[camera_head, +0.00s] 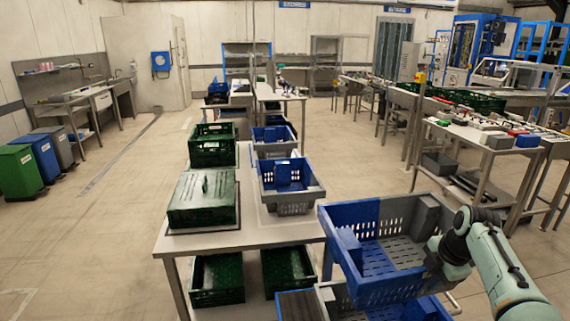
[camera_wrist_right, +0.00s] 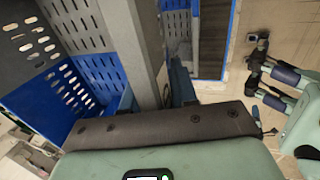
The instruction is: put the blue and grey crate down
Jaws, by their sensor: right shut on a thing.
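The blue and grey crate (camera_head: 349,247) is at the front right of the head view, blue at its left and grey at its right, and looks empty. My right gripper (camera_head: 436,258) is shut on its grey end wall. The crate is at the table's near right corner, above another blue and grey crate; contact between them cannot be told.
The table (camera_head: 262,238) carries a green lidded crate (camera_head: 203,200), an open green crate (camera_head: 212,150) and blue-grey crates (camera_head: 290,190). Green crates (camera_head: 217,280) stand underneath. A steel bench (camera_head: 482,140) with small items is at the right.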

